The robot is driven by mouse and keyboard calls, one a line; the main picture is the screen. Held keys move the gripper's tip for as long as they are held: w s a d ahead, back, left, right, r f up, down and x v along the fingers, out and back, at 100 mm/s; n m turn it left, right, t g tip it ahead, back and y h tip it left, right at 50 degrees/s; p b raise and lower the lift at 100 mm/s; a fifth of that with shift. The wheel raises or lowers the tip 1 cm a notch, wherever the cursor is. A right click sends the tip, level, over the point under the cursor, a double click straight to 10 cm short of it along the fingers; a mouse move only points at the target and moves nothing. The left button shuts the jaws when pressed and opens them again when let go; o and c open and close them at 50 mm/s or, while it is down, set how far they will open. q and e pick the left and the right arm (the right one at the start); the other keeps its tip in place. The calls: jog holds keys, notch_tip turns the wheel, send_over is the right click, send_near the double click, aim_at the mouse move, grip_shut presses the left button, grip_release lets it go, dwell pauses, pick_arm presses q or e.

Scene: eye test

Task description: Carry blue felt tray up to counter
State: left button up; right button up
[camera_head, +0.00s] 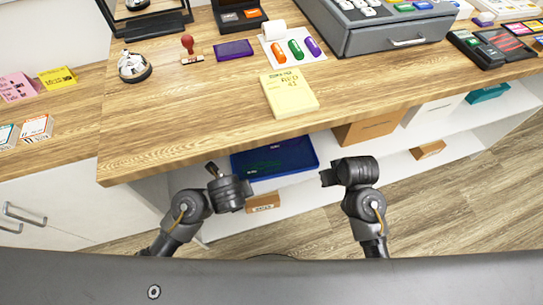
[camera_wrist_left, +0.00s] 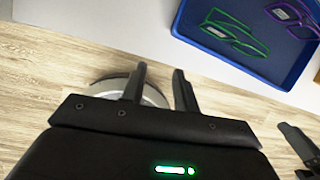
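The blue felt tray (camera_head: 297,152) lies on the white shelf under the counter. In the left wrist view the tray (camera_wrist_left: 284,78) is at the upper right, with green and purple glasses-like frames in it. My left gripper (camera_head: 217,172) is at the tray's left in the head view, apart from it. In its wrist view the fingers (camera_wrist_left: 158,82) are apart with nothing between them. My right gripper (camera_head: 328,178) is just right of the tray, and its finger gap is not clear. The wooden counter (camera_head: 200,120) is above the tray.
A yellow pad (camera_head: 289,92) lies near the counter's front edge, with bare wood to its left. A bell (camera_head: 134,66), stamp (camera_head: 191,50), purple pad (camera_head: 234,50) and grey cash register (camera_head: 375,35) stand farther back. Boxes (camera_head: 368,130) share the shelves.

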aim_at(233, 170)
pick_arm(q)
jog(key=shift+w+d+m, duration=0.15)
jog(key=shift+w+m, duration=0.25)
jog(key=shift+m, duration=0.7)
pick_arm(e)
jog(key=shift+w+a+r, duration=0.1)
jog(key=shift+w+a, duration=0.2)
jog(key=shift+w, duration=0.35)
pick_arm(q)
jog(key=shift+w, duration=0.1)
